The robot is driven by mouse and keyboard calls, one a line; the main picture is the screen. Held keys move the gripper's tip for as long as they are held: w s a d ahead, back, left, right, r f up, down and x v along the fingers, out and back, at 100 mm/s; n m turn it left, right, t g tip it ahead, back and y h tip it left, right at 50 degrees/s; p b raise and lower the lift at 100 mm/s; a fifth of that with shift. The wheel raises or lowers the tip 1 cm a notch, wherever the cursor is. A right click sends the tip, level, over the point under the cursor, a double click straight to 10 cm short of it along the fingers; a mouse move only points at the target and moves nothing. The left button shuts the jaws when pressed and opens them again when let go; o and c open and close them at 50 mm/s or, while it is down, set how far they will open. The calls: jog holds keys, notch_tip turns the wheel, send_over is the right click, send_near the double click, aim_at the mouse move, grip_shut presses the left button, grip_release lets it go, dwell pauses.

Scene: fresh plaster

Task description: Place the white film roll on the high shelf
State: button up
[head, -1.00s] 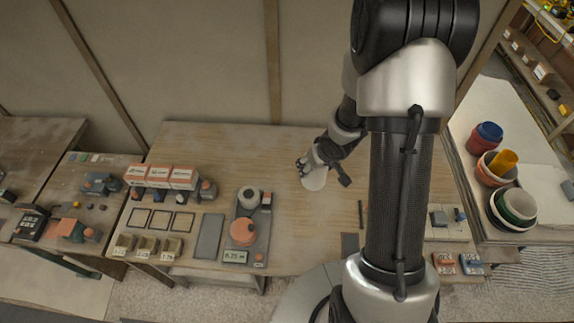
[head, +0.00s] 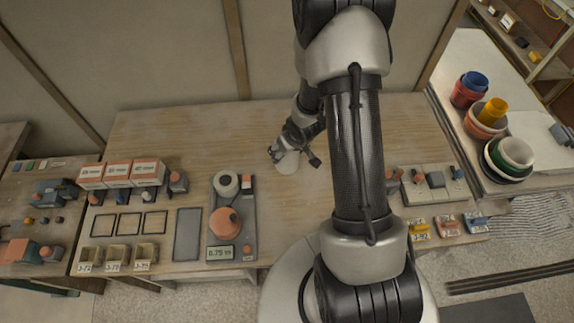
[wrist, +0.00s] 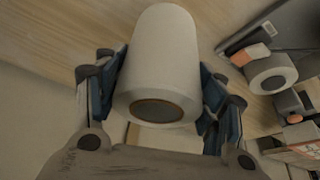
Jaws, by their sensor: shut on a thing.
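The white film roll (wrist: 160,65) fills the middle of the wrist view, its round end with a brown-rimmed dark core facing the camera. My gripper (wrist: 160,95) is shut on it, with a blue-padded finger on each side. In the head view my gripper (head: 285,152) is over the middle of the wooden table, and the white roll (head: 288,164) shows just below the fingers. I cannot tell how far it is above the table. The high shelf is not clearly identifiable; a shelving unit (head: 528,50) shows at the top right.
A device with a white roll (head: 226,184) and an orange roll (head: 224,221) stands left of my gripper. Boxes (head: 118,172), frames and small bins lie further left. Stacked colored buckets (head: 510,155) stand on the right-hand table. The tabletop around my gripper is clear.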

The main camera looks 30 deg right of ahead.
jog(key=shift+w+f+b, duration=0.1)
jog(key=shift+f+b, duration=0.75)
jog(key=shift+f, duration=1.8)
jog(key=shift+f, duration=0.2)
jog(key=o, duration=1.3)
